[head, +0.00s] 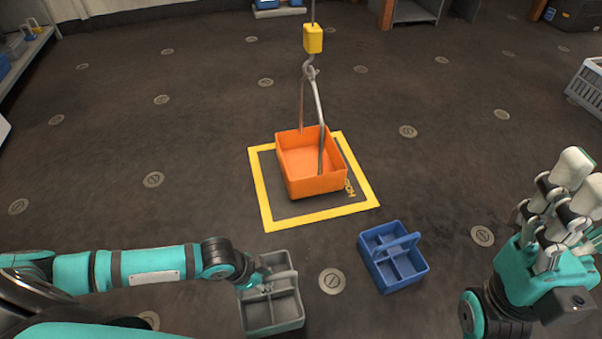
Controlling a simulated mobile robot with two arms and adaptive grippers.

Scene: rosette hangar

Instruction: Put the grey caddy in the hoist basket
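The grey caddy (273,313) stands on the floor at the bottom centre, an open divided carrier with a handle. My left gripper (261,279) is at the handle, over the caddy's left part. Its fingers are small and partly hidden, so I cannot tell whether they are closed on the handle. The hoist basket (319,185) is an orange open box, empty, hanging by its bail from a hook, low over a yellow-bordered square or resting on it. My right gripper (561,205) is raised at the right, away from the caddies, fingers pointing up; its opening is unclear.
A blue caddy (393,258) stands on the floor right of the grey one. The yellow-bordered square (318,217) lies under the basket. The yellow hoist block (313,39) and hook hang above it. A pale crate (588,85) is at far right. Floor between grey caddy and square is clear.

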